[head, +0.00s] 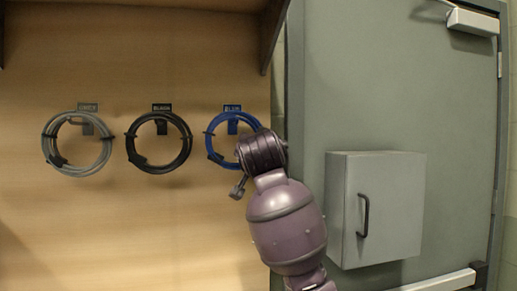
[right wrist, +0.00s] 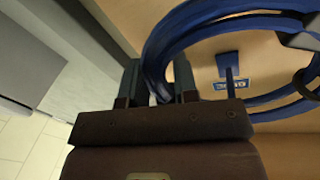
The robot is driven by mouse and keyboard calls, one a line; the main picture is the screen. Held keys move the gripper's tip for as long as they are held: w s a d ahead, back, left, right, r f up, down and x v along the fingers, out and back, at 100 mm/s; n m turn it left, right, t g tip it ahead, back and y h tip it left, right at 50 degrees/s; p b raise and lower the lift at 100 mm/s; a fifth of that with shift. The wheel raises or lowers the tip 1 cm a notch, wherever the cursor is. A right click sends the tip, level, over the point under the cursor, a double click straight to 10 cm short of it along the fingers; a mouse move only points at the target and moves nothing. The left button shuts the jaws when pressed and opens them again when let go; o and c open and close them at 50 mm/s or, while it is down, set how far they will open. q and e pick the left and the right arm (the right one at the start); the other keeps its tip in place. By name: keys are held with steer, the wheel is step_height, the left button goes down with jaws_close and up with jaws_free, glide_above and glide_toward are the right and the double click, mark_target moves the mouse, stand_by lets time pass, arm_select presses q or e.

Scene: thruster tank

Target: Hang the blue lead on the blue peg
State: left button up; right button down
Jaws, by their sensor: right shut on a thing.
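The blue lead (head: 211,136) is a coiled ring in front of the wooden panel, at the right of a row of rings. It also shows in the right wrist view (right wrist: 158,48). In the head view my wrist hides the fingers and the ring's lower right part. The blue peg (head: 232,127) appears inside the ring, below its top, and also in the right wrist view (right wrist: 230,78). I cannot tell whether the lead rests on it.
A grey lead (head: 48,150) and a black lead (head: 131,150) hang on the panel (head: 130,230) to the left, under small labels.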

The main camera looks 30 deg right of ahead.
stand_by(0.3)
steer(key=c, duration=0.8)
jaws_free()
steer(key=shift+s, duration=0.1)
arm_select(q)
steer(key=shift+w+f+b, duration=0.5)
steer(key=shift+f+b, duration=0.05)
steer(key=shift+b, duration=0.7)
arm_select(e)
steer(key=v, duration=1)
steer(key=shift+s+a, duration=0.25)
